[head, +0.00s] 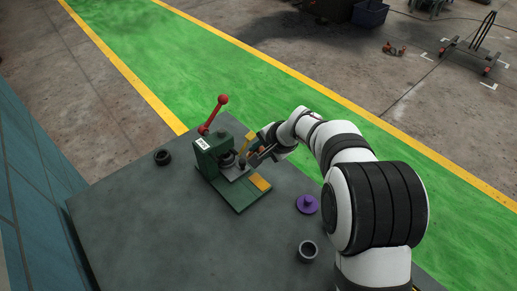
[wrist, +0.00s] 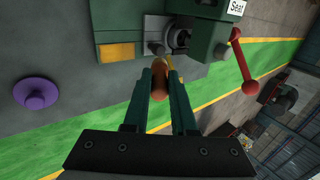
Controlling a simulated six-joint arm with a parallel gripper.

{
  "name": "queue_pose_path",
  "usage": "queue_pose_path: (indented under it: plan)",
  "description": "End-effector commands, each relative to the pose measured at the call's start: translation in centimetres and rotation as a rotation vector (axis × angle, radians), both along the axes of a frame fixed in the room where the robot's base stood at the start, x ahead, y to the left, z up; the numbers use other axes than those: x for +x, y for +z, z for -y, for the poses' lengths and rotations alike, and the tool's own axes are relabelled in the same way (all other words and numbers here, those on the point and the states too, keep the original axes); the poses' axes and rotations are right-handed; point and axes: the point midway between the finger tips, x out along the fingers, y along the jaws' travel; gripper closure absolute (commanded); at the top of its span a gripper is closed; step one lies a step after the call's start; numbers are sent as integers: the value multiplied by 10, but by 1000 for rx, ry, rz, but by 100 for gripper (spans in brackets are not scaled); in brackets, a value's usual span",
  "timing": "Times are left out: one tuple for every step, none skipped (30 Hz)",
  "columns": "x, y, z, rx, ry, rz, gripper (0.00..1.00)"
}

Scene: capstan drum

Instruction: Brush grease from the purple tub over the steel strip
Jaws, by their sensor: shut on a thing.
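My gripper (wrist: 162,78) is shut on a brown, rounded handle (wrist: 159,84), and the rest of the held tool is mostly hidden. A yellow piece shows just beyond the fingertips; I cannot tell whether it belongs to the tool. In the head view my gripper (head: 259,153) is beside the green machine (head: 213,158), at its drum and grey metal parts (head: 234,172). The purple tub (head: 307,204) stands on the table right of the machine; in the wrist view it is a round purple shape with a raised middle (wrist: 36,93). I cannot clearly make out the steel strip.
The machine has a red lever (head: 214,114) raised at its back and an orange-yellow pad (head: 260,183) on its base. A dark cup (head: 307,251) stands near the front, and a dark ring-like part (head: 163,157) lies at left. The table's left front (head: 150,230) is clear.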

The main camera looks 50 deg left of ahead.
Motion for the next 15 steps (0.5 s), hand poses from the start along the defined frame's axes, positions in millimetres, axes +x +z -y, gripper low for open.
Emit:
queue_pose_path:
  plan:
    - [0, 4, 0, 2, 0, 1, 100]
    - [-1, 7, 0, 2, 1, 3, 100]
    - [-1, 7, 0, 0, 0, 1, 100]
    - [-1, 6, 0, 0, 0, 1, 100]
    - [-1, 6, 0, 0, 0, 1, 100]
    - [-1, 5, 0, 0, 0, 0, 100]
    - [-1, 4, 0, 0, 0, 0, 100]
    - [-1, 3, 0, 0, 0, 0, 100]
    - [-1, 1, 0, 0, 0, -1, 100]
    - [-1, -1, 0, 0, 0, -1, 100]
    - [-1, -3, 0, 0, 0, -1, 100]
    - [-1, -6, 0, -1, 1, -1, 100]
    - [-1, -8, 0, -1, 1, -1, 100]
    - [-1, -10, 0, -1, 0, -1, 100]
    - [-1, -14, 0, -1, -1, -2, 100]
